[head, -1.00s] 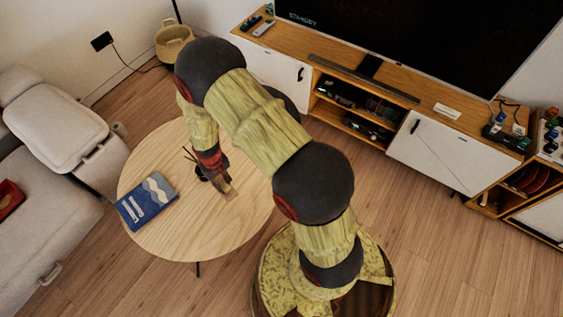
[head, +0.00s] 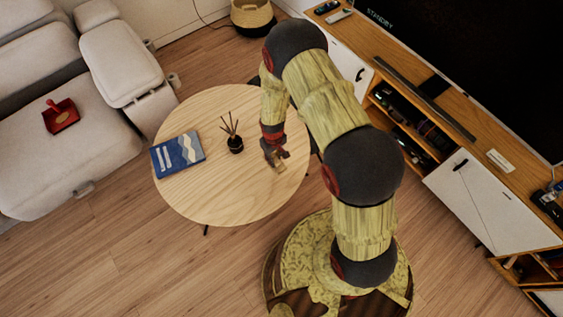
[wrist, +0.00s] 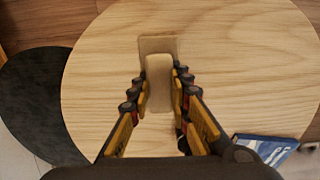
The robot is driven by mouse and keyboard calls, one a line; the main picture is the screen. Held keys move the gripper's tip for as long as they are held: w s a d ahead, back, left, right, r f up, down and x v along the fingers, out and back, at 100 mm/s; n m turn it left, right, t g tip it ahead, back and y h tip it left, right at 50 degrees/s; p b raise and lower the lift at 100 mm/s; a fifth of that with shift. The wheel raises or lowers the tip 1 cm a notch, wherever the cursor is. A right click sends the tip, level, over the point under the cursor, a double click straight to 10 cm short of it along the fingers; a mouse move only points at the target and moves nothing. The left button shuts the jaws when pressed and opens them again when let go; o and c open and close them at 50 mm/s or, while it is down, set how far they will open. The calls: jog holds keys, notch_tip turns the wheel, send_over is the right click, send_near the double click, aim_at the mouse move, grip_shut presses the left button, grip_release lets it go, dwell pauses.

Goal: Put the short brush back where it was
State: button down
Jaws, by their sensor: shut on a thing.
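The short brush (wrist: 158,68), a pale tan block with a wider flat part at its far end, is between the fingers of my gripper (wrist: 159,88) in the wrist view. The gripper is shut on it. In the head view my gripper (head: 275,160) is over the right part of the round wooden table (head: 225,205), with the tan brush (head: 279,162) small and partly hidden at its tip. I cannot tell whether the brush touches the tabletop. A red dustpan (head: 53,106) with a tan patch in it lies on the sofa seat at the left.
A black reed diffuser (head: 235,144) stands on the table left of my gripper. A blue book (head: 178,152) lies at the table's left. The sofa (head: 35,165) is beyond it; the TV cabinet (head: 480,195) is at right. The table's front part is clear.

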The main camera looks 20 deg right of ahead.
jog(key=shift+w+d+f+b, duration=0.3)
jog(key=shift+d+f+b, duration=0.3)
jog(key=shift+f, duration=0.8)
jog(key=shift+w+d+f+b, duration=0.35)
jog(key=shift+d+f+b, duration=0.25)
jog(key=shift+f, duration=0.85)
jog(key=shift+w+d+f+b, duration=0.4)
jog(key=shift+d+f, duration=0.3)
jog(key=shift+f, duration=0.7)
jog(key=shift+s+f, duration=0.1)
jog(key=shift+s, duration=0.05)
jog(key=c, duration=1.7)
grip_release()
jog(key=shift+c, duration=0.2)
jog(key=shift+o, duration=0.4)
jog(key=shift+f, duration=0.1)
